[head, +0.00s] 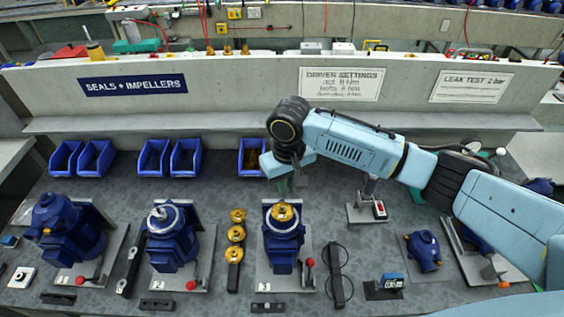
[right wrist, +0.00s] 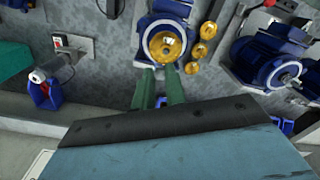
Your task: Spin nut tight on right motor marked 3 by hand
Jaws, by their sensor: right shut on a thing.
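The right motor (head: 284,248) is blue, upright on a grey plate, with a brass impeller (head: 283,213) on its top face. It also shows in the right wrist view, with the impeller (right wrist: 167,46) facing the camera. My right gripper (head: 298,180) hangs above and behind this motor, pointing down. In the right wrist view its green fingers (right wrist: 160,72) are a little apart near the impeller's lower edge. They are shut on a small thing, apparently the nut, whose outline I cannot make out. My left gripper is out of view.
Two more blue motors stand left: one middle (head: 172,245), one far left (head: 68,235). Several brass impellers (head: 236,234) stand in a row beside the right motor. A red-knobbed lever (head: 309,264) is at its right. Blue bins (head: 187,158) line the back.

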